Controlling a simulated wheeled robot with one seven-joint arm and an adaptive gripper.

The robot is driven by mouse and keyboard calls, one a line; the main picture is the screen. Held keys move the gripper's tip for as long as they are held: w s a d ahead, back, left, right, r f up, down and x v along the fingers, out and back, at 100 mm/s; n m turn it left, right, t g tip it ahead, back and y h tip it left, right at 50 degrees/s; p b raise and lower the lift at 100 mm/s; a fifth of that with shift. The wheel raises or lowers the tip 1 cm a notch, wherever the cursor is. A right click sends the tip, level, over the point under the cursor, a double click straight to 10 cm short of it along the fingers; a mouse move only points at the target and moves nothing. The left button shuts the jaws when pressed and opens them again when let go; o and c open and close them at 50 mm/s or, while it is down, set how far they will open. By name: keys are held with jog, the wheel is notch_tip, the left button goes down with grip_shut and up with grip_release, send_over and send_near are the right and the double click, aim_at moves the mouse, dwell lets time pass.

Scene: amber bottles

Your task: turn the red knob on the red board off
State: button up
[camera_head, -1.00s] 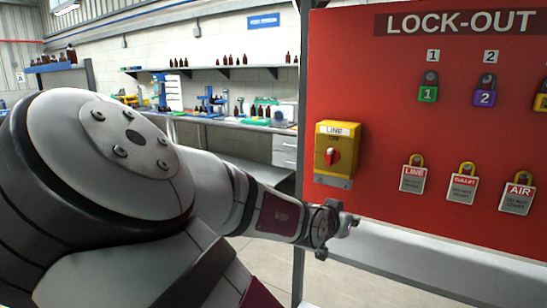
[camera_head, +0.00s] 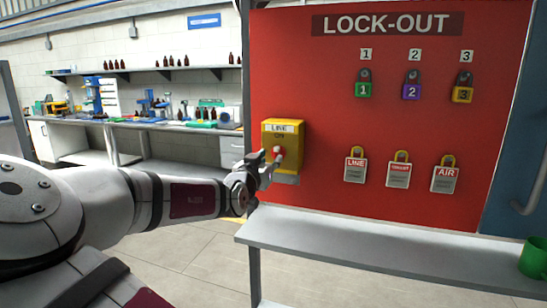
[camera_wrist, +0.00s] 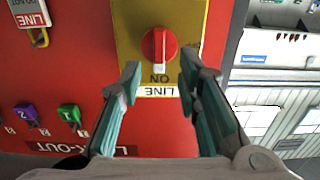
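The red knob (camera_wrist: 159,49) sits on a yellow box (camera_wrist: 190,18) marked LINE on the red board (camera_head: 330,110). In the wrist view, upside down, the knob has a white pointer bar directed at the word ON. My gripper (camera_wrist: 158,80) is open, with its two fingers apart to either side and their tips just short of the knob. In the head view my gripper (camera_head: 270,165) is at the lower front of the yellow box (camera_head: 284,130), and the knob (camera_head: 278,152) is partly hidden by the fingers. Whether a finger touches it cannot be told.
Numbered padlocks and tags (camera_head: 398,170) hang on the board right of the box. A grey shelf (camera_head: 380,245) runs below the board, with a green mug (camera_head: 533,258) at its right end. A bench with bottles stands behind at left.

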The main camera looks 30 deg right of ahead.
aim_at(276, 154)
jog(key=shift+x, duration=2.5)
jog(key=shift+c, duration=0.2)
jog(key=shift+s, duration=0.1)
grip_shut()
